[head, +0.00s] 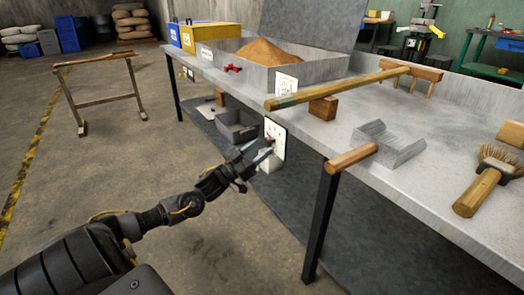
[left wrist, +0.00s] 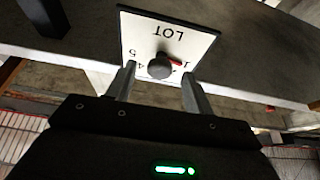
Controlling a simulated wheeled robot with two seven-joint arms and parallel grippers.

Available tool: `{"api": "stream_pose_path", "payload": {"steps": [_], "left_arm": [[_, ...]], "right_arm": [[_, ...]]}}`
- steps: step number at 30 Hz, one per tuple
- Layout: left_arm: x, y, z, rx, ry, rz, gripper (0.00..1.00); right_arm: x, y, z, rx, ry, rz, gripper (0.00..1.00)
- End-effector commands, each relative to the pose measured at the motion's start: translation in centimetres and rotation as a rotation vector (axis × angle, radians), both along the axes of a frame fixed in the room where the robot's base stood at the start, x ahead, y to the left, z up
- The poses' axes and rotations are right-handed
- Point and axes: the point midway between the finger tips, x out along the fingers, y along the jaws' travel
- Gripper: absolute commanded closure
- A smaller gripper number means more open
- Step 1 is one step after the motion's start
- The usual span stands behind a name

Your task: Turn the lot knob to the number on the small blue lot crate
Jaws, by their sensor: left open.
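The lot knob (left wrist: 160,66) is dark and round, with a red pointer, on a white plate (left wrist: 133,30) marked LOT. The plate appears upside down in the left wrist view; the pointer points right, near a digit like 1. It also shows on the table's front edge in the head view (head: 279,132). My left gripper (left wrist: 158,80) is open, its fingers on either side of the knob with gaps; depth is unclear. In the head view, the left gripper (head: 262,153) is close to the plate. A blue crate (head: 173,30) stands at the table's far end; its number is unreadable.
A yellow box (head: 215,32) and a metal tray of brown grain (head: 262,50) stand on the table. A wooden stick (head: 340,85) and a handle (head: 351,157) lie near its front edge. A grey bin (head: 236,126) is below. The floor at left is mostly clear.

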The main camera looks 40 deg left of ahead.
Motion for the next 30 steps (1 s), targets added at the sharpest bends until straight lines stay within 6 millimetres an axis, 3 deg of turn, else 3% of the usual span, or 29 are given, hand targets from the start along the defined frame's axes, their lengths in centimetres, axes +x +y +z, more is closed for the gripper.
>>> {"api": "stream_pose_path", "payload": {"steps": [14,24,30], "left_arm": [[0.99,-0.29,0.45,0.0,0.001,0.0,0.49],[0.97,-0.28,0.44,0.0,0.0,0.0,0.92],[0.97,-0.25,0.49,0.014,-0.004,0.001,0.92]], "right_arm": [[0.03,0.06,0.36,0.0,-0.02,0.0,0.64],[0.04,0.05,0.21,-0.001,-0.014,0.0,0.64],[0.05,0.04,0.22,0.0,-0.009,0.001,0.64]]}}
